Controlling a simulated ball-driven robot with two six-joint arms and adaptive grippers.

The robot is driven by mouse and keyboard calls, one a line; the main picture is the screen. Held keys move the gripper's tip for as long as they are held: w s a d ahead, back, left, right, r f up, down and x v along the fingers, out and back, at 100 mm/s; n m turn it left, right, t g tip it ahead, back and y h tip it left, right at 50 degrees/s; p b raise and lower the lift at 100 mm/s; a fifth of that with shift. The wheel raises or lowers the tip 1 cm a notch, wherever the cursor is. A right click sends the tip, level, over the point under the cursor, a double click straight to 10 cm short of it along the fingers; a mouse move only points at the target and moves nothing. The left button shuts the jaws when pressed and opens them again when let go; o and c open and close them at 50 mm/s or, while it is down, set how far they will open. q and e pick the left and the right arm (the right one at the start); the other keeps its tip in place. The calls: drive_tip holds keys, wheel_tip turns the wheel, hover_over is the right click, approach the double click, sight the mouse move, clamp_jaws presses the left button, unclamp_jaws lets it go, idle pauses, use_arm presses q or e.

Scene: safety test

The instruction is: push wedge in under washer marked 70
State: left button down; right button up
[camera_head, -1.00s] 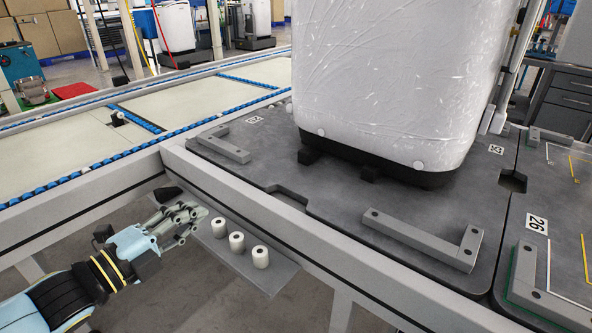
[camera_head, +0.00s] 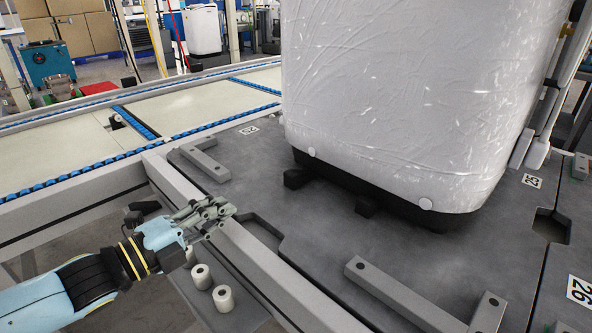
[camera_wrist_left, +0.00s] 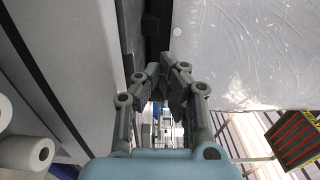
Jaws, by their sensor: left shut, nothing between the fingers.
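The washer (camera_head: 400,100) is a large white, film-wrapped box with a black base on a dark grey plate (camera_head: 290,245); no mark 70 can be read on it. Two black blocks stick out under its front edge: a left one (camera_head: 297,178), which looks like a wedge, and a right one (camera_head: 367,206). My left gripper (camera_head: 228,208) is shut and empty over the grey rail, short of the plate and apart from both blocks. In the left wrist view its fingers (camera_wrist_left: 168,72) meet below a dark block (camera_wrist_left: 151,47), with the white washer (camera_wrist_left: 245,50) at right. My right gripper is not in view.
White rollers (camera_head: 223,298) stand on a shelf below the grey rail (camera_head: 265,270). Grey stop bars (camera_head: 200,162) lie on the plate, one more at front right (camera_head: 405,300). A conveyor with blue edges (camera_head: 190,105) runs behind. The plate before the blocks is clear.

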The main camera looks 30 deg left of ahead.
sight(291, 174)
use_arm(q)
drive_tip(key=shift+w+d, duration=0.25)
drive_tip(key=shift+w, duration=0.45)
drive_tip(key=b+x, duration=0.1)
drive_tip(key=x, duration=1.1)
drive_tip(key=shift+w+d, duration=0.1)
drive_tip(key=shift+w, duration=0.2)
drive_tip(key=shift+w, duration=0.1)
drive_tip(key=x, duration=0.3)
drive_tip(key=shift+w+d, duration=0.15)
drive_tip(key=shift+w, duration=0.1)
drive_tip(key=shift+s, duration=0.1)
